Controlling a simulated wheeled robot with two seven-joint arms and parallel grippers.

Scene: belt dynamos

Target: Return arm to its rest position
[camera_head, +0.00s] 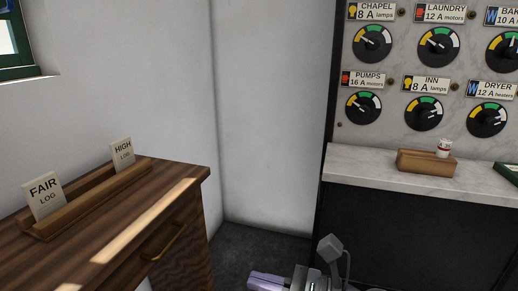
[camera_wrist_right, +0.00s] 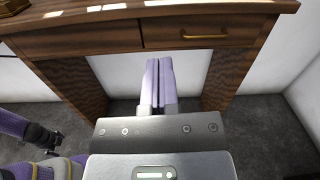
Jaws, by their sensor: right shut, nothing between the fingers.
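My right gripper (camera_head: 268,282) shows at the bottom of the head view, low over the dark floor between the wooden desk and the switchboard. In the right wrist view its two purple fingers (camera_wrist_right: 159,82) are together with nothing between them. They point toward the open space under the desk (camera_wrist_right: 110,38), apart from its drawer front as far as I can tell. My left gripper is not identifiable in the head view.
The desk (camera_head: 110,215) at left bears a wooden rack (camera_head: 95,203) with a FAIR card (camera_head: 44,196) and a HIGH card (camera_head: 122,154). At right, a marble ledge (camera_head: 350,165) under several dials holds a wooden block (camera_head: 425,163). Bare floor (camera_head: 245,245) lies between.

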